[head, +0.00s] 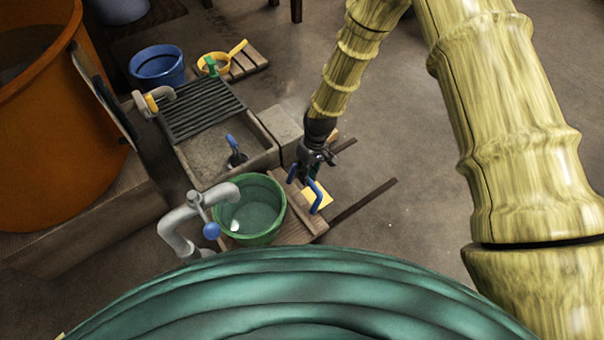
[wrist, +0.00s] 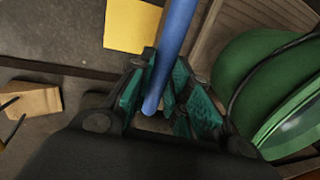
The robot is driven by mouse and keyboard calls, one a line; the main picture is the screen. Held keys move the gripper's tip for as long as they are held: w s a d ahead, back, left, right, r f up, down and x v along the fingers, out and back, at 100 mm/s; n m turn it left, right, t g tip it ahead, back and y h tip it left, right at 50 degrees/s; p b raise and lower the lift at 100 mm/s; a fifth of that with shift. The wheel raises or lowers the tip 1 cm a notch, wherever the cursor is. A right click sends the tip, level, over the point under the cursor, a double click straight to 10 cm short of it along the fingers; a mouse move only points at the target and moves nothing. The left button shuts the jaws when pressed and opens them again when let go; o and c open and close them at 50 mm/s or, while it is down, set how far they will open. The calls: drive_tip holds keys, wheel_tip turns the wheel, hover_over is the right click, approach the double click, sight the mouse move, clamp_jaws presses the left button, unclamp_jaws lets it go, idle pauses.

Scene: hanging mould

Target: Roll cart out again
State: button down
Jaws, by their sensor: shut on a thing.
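The low wooden cart (head: 302,232) stands beside the stone trough, with a green bucket (head: 277,218) on it. The bucket holds water or something pale and clear. A blue bar handle (head: 316,197) rises at the cart's right end. My gripper (head: 312,166) is at this handle. In the wrist view, the teal finger pads of my gripper (wrist: 158,92) close around the blue handle (wrist: 178,35). The green bucket (wrist: 245,70) and the cart's planks (wrist: 215,40) lie to the right there. The cart's wheels are hidden.
Two dark rails (head: 363,199) run right from the cart across open floor. A yellow patch (head: 322,196) lies beside the handle. A grey pipe with a blue knob (head: 211,231) reaches over the bucket. A stone trough (head: 215,158) and a large orange tub (head: 35,130) stand left.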

drive_tip(key=w+d+p, duration=0.2)
drive_tip(key=w+d, duration=0.7)
drive_tip(key=d, duration=0.4)
drive_tip(key=w+d+p, duration=0.2)
drive_tip(key=w+d, duration=0.8)
drive_tip(key=d, duration=0.3)
drive_tip(key=shift+d+p, duration=0.25)
drive_tip(key=shift+p, duration=0.05)
drive_tip(key=shift+w+d, duration=0.15)
drive_tip(key=shift+w, duration=0.05)
drive_tip(key=c, duration=1.3)
unclamp_jaws()
drive_tip(key=shift+r, duration=0.1)
drive_tip(key=r, duration=0.4)
drive_tip(key=w+d+r, duration=0.1)
drive_tip(key=r, duration=0.6)
drive_tip(key=shift+w+d+r, duration=0.15)
drive_tip(key=shift+d+r, duration=0.15)
